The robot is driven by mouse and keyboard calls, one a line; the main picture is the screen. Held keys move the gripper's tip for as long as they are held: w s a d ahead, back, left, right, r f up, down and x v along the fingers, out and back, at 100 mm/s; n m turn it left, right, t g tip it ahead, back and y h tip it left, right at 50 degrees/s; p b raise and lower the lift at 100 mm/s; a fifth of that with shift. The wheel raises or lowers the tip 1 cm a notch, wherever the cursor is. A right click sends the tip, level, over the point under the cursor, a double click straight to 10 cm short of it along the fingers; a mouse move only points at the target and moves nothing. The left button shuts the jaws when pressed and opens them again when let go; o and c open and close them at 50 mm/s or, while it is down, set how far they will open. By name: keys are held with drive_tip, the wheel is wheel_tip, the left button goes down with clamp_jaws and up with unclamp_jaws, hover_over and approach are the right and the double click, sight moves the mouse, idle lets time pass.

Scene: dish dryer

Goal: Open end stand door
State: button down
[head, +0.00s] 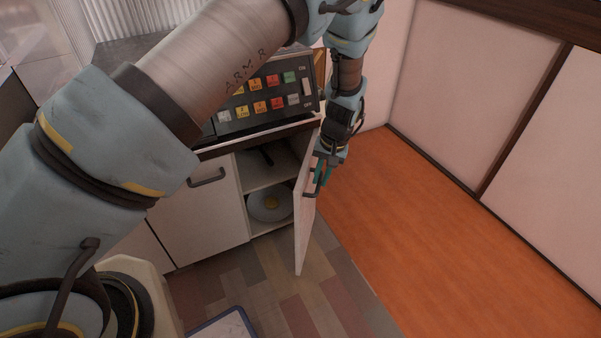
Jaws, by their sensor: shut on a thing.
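The end stand door (305,220) is a white panel with a dark bar handle (308,190). It stands partly open, swung out from the white cabinet (208,217), and shows nearly edge-on. My gripper (320,178) is at the door's upper part with its teal fingers shut on the handle. The exact finger contact is small and partly hidden. Behind the door the open compartment shows a shelf (262,180) with a dark object on it and a pale round dish (270,205) below.
A control panel with coloured buttons (262,105) sits on the cabinet top. A closed door with a dark handle (207,178) is left of the opening. Orange floor (440,240) is clear at right, before white sliding panels (475,80). A blue-edged item (225,325) lies at the bottom.

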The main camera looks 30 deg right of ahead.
drive_tip(key=s+d+n+g+b, duration=0.1)
drive_tip(key=s+d+n+b, duration=0.1)
drive_tip(key=d+n, duration=0.5)
drive_tip(key=shift+s+d+y+b, duration=0.35)
drive_tip(key=shift+s+d, duration=0.5)
drive_tip(key=shift+d, duration=1.7)
drive_tip(key=c, duration=0.9)
unclamp_jaws()
drive_tip(key=shift+o, duration=0.2)
wheel_tip(320, 180, up, 11)
drive_tip(key=d, duration=0.2)
drive_tip(key=shift+s+f, duration=0.15)
drive_tip(key=shift+s, duration=0.1)
